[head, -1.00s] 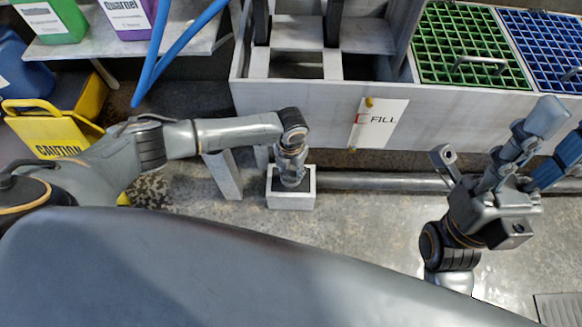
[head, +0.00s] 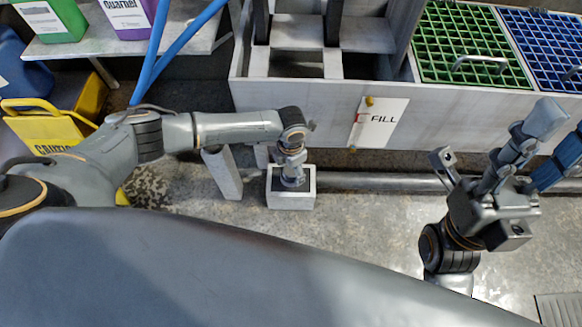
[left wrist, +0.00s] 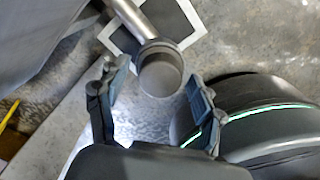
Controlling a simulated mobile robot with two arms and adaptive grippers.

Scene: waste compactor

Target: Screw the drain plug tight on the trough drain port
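In the left wrist view a grey drain pipe (left wrist: 131,20) ends in a collar and a round grey face (left wrist: 160,78). This face seems to be the drain plug on the port; I cannot tell how tightly it sits. My left gripper (left wrist: 155,95) has its fingers apart on either side of the round end, with gaps showing on both sides. In the head view my left gripper (head: 292,170) points down over the small box and hides the port. My right gripper (head: 559,132) is raised at the right, its fingers apart and empty.
A pale box with a dark inside (head: 291,200) stands on the floor below the port. The trough wall (head: 300,103) with a FILL sign (head: 378,123) runs behind. A long pipe (head: 380,181) lies along its foot. A yellow caution sign (head: 45,130) stands at left.

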